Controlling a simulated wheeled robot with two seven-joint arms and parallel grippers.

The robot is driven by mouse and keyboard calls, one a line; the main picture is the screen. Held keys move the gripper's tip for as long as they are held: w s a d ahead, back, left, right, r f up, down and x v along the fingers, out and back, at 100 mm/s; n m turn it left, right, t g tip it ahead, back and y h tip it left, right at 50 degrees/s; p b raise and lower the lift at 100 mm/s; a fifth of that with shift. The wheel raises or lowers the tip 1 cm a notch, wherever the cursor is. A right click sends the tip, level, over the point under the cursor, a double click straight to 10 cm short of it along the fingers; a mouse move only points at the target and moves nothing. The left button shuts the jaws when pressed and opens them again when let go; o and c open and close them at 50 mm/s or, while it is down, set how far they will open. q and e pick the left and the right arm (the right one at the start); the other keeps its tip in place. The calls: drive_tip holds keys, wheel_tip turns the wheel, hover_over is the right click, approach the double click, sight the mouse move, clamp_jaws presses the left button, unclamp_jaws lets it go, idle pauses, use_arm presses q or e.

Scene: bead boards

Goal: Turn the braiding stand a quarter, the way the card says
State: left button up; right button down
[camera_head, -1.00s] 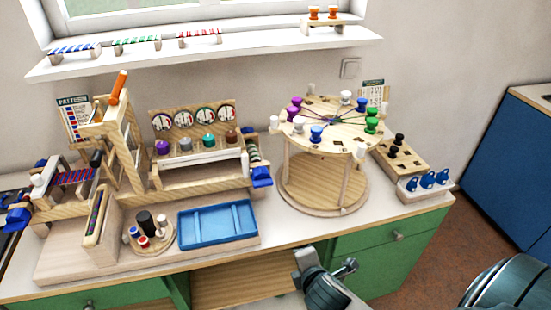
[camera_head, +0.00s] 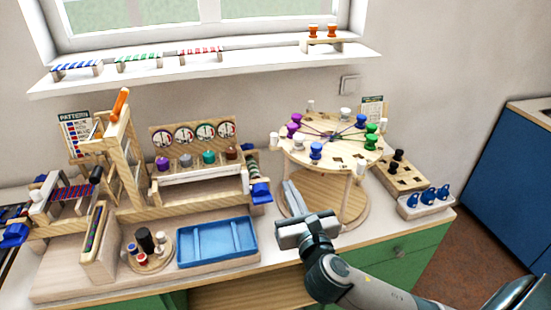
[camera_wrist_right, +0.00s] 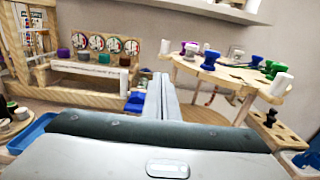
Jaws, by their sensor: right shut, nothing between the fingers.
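The braiding stand (camera_head: 330,152) is a round wooden top on posts over a round base (camera_head: 352,210). Purple, white, blue and green bobbins sit around its top, with threads running to the middle. White pegs stick up at its rim, one at the left (camera_head: 274,140) and one at the front right (camera_head: 358,168). A card (camera_head: 372,108) stands behind the stand; its marks are too small to read. My right gripper (camera_head: 291,198) is shut and empty, in front of the stand's left side and below its top. In the right wrist view its fingers (camera_wrist_right: 163,97) point at the stand's left. My left gripper is out of view.
A blue tray (camera_head: 217,242) lies left of my right gripper. A wooden rack with coloured pots (camera_head: 200,160) stands behind it. A block with black pegs (camera_head: 400,172) and a holder with blue pieces (camera_head: 428,203) stand right of the stand.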

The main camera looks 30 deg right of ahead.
drive_tip(key=p+x, duration=0.3)
drive_tip(key=x, duration=1.1)
drive_tip(key=shift+p, duration=0.35)
drive_tip(key=shift+w, duration=0.2)
drive_tip(key=w+d+m+g+h, duration=0.2)
drive_tip(key=w+m+g+h, duration=0.1)
drive_tip(key=w, duration=0.3)
drive_tip(key=w+d+m+g+h+b, duration=0.1)
drive_tip(key=w+d+m+g+h, duration=0.2)
drive_tip(key=w+h, duration=0.3)
drive_tip(key=shift+w+d+m+h, duration=0.25)
drive_tip(key=shift+w+m+h, duration=0.05)
drive_tip(key=shift+w+m, duration=0.45)
